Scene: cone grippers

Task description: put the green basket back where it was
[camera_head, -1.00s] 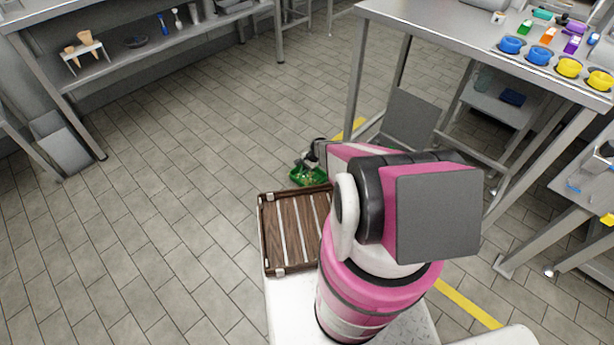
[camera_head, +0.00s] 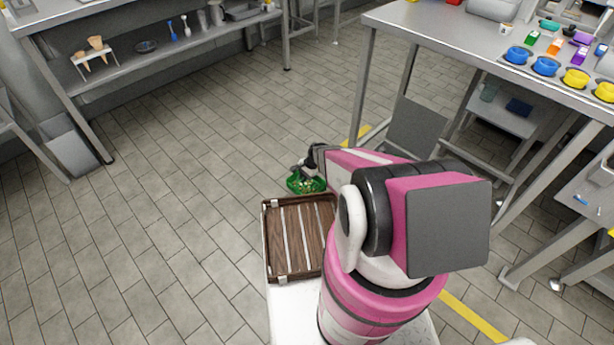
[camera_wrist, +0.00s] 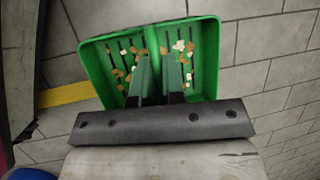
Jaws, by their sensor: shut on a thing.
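The green basket (camera_head: 294,184) hangs from my gripper (camera_head: 308,172) beyond the far edge of the wooden tray, over the tiled floor. In the wrist view the green basket (camera_wrist: 98,62) fills the upper middle, with a divider down its centre. Several small tan and white pieces lie in both halves. My gripper (camera_wrist: 158,60) is shut on the basket at its middle; the exact grip point is partly hidden by the fingers.
A brown slatted tray (camera_head: 296,240) on my base is empty where visible. A steel table (camera_head: 450,50) with blue and yellow round containers stands at the right. A steel shelf bench (camera_head: 200,40) stands at the back left. Open floor lies between them.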

